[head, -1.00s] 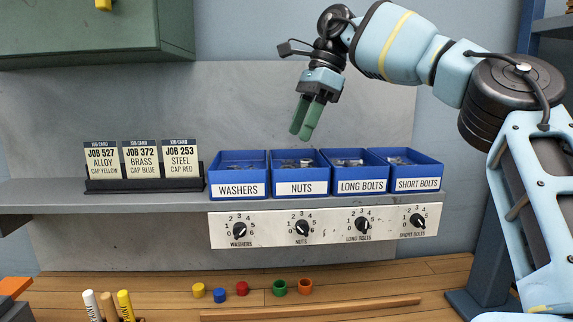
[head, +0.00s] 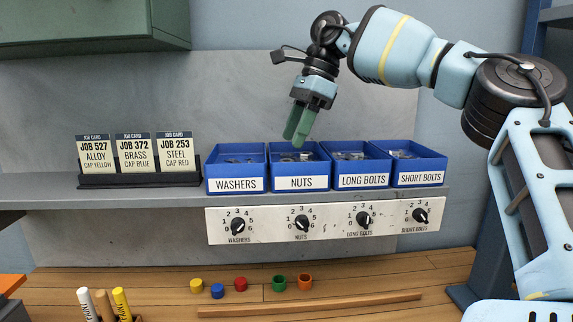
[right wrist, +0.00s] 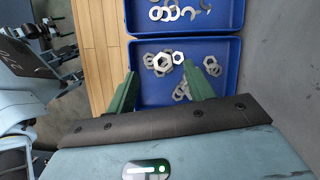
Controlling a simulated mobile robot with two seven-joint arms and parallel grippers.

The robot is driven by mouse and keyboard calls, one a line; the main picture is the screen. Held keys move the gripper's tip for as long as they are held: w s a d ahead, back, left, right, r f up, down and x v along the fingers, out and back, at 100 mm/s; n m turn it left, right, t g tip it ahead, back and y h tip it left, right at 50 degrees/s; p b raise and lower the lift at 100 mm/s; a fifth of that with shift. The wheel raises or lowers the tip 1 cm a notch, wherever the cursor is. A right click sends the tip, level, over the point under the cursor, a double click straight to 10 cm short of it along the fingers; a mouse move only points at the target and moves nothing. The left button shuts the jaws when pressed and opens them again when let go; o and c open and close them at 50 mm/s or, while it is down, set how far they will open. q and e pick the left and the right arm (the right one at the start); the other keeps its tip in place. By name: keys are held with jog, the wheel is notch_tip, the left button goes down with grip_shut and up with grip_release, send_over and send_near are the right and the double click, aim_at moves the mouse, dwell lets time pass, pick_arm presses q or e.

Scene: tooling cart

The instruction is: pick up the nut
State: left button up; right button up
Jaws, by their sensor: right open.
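The NUTS bin (head: 302,183) is a blue open-topped box on the grey shelf. In the right wrist view, several silvery hex nuts lie loose in the bin, including one large nut (right wrist: 163,62) between and ahead of the fingers. My right gripper (head: 297,140) has green fingers pointing down just above the NUTS bin in the head view. In the right wrist view, its fingers (right wrist: 162,82) are spread apart with nothing between them. The fingertips' exact height above the nuts is hard to tell. I cannot make out my left gripper.
The WASHERS bin (head: 237,185) stands to the left, the LONG BOLTS bin (head: 362,181) and SHORT BOLTS bin (head: 419,179) to the right. A job card rack (head: 130,181) is further left. A dial panel (head: 270,226) is below. Free space lies above the bins.

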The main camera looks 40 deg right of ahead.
aim_at(287, 161)
jog(key=f, duration=0.3)
jog(key=shift+w+a+f+p, duration=0.2)
jog(key=shift+w+f+p, duration=0.05)
jog(key=shift+f+p, duration=0.05)
jog(key=shift+w+a+f, duration=0.1)
jog(key=shift+a+f, duration=0.1)
jog(key=shift+f, duration=0.25)
jog(key=c, duration=1.1)
jog(key=shift+r, duration=0.1)
notch_tip(287, 161, up, 10)
jog(key=shift+f, duration=0.1)
